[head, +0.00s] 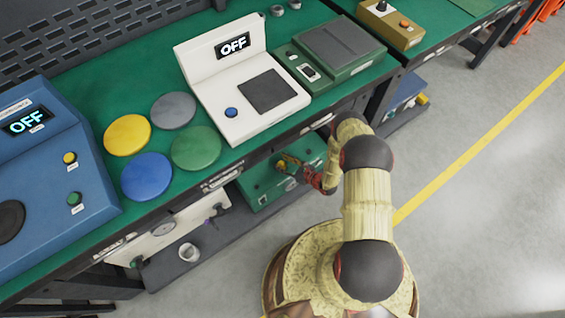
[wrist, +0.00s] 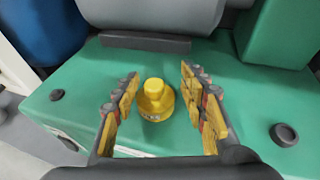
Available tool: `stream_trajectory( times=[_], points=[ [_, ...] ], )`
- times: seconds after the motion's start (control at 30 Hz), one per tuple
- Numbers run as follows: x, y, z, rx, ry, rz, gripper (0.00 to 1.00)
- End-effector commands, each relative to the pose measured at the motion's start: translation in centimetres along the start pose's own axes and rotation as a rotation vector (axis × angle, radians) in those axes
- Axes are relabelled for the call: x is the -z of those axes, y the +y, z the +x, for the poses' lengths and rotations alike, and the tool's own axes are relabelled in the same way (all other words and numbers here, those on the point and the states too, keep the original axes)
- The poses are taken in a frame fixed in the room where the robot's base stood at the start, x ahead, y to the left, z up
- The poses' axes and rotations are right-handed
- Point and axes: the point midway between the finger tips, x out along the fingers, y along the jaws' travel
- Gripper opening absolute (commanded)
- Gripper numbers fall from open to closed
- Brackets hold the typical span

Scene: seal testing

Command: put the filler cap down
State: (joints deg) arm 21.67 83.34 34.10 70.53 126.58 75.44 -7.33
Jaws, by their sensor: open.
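The filler cap (wrist: 153,99) is a yellow, stepped round piece. In the wrist view it stands upright on top of a green housing (wrist: 75,95). My gripper (wrist: 160,82) is open, with one yellow-padded finger on each side of the cap and a visible gap on both sides. In the head view my gripper (head: 285,164) is low beside the green unit (head: 262,190) on the shelf under the bench; the cap cannot be clearly made out there.
A grey cylinder (wrist: 150,14) and a dark block (wrist: 145,41) stand behind the cap. Dark round knobs (wrist: 284,134) sit on the housing. Above, the green bench (head: 95,90) carries coloured discs, a white tester (head: 215,80) and a blue machine (head: 60,170). Floor at right is clear.

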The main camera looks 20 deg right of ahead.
Motion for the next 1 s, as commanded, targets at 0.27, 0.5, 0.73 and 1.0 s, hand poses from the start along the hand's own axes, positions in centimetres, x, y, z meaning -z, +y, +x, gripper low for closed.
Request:
stream_trajectory(
  times=[0.27,0.5,0.73,1.0],
  points=[
    [-0.1,0.0,0.0,0.0,0.0,0.0,0.44],
    [-0.4,-0.1,-2.6,0.003,0.001,0.004,0.44],
    [-0.5,-0.2,-7.5,0.005,0.0,0.002,0.44],
    [-0.3,-0.1,-11.2,0.002,0.001,0.002,0.44]
  ],
)
